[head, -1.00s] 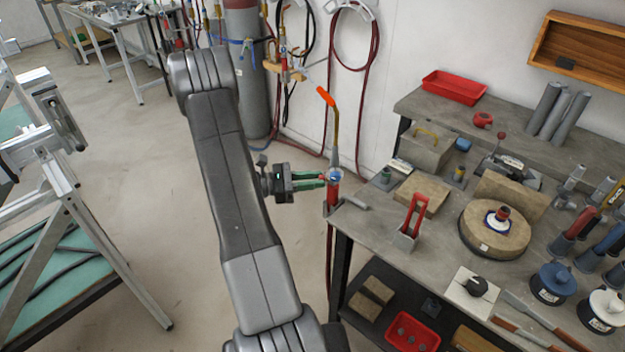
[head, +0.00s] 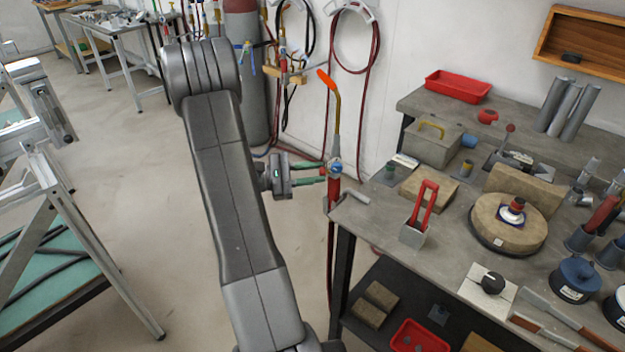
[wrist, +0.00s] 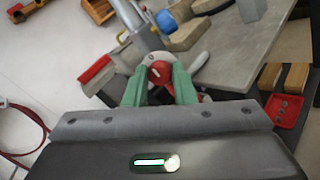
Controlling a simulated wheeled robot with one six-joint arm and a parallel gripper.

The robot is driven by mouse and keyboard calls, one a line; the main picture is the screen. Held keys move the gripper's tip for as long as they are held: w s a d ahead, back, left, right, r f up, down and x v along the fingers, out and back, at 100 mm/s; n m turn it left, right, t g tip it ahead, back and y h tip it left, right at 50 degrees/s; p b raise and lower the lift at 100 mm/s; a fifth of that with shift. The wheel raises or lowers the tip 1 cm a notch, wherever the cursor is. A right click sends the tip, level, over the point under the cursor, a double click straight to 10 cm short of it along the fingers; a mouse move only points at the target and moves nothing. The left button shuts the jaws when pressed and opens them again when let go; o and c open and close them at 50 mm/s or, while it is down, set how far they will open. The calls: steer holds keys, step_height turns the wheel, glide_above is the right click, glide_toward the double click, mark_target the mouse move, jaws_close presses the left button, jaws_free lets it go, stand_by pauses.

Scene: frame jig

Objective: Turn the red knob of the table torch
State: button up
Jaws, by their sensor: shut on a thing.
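The table torch (head: 334,150) stands upright at the left edge of the workbench, with a red handle, a brass neck and an orange tip.
The grey workbench (head: 375,222) lies right of the torch, with a red-handled tool in a grey holder (head: 413,237) and a round wooden block (head: 490,232) on it. A gas cylinder (head: 243,80) stands behind my arm.

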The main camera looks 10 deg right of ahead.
stand_by(0.4)
steer(key=o, duration=1)
steer(key=a, duration=0.4)
steer(key=a+b, duration=0.1)
steer(key=a, duration=0.8)
steer(key=shift+w+a+f, duration=0.25)
steer(key=shift+w+a, duration=0.15)
steer(key=shift+d+m, duration=0.1)
steer(key=shift+m, duration=0.2)
